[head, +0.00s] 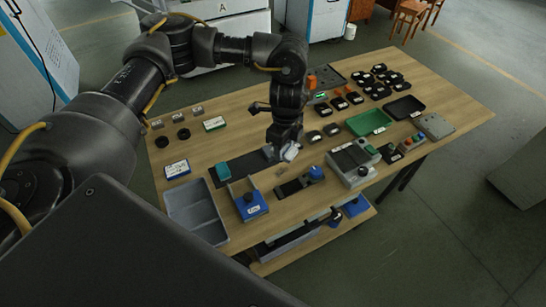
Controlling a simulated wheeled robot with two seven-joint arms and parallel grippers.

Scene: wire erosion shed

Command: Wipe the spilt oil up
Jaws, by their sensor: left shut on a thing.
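My left gripper (283,140) points down over the middle of the wooden table (460,105). It is shut on a small pale grey-white thing (291,153), perhaps a wiping cloth or pad. The gripper's fingers partly hide this thing. A small dull brownish patch (281,171) lies on the wood just in front of the gripper; it may be the spilt oil, but it is too small to be sure. I cannot tell whether the held thing touches the table. My right gripper is not in view.
A dark mat (240,167) lies left of the gripper. Grey fixtures (352,160), a green tray (368,122) and several black parts crowd the right. Bare wood shows at the table's far right.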

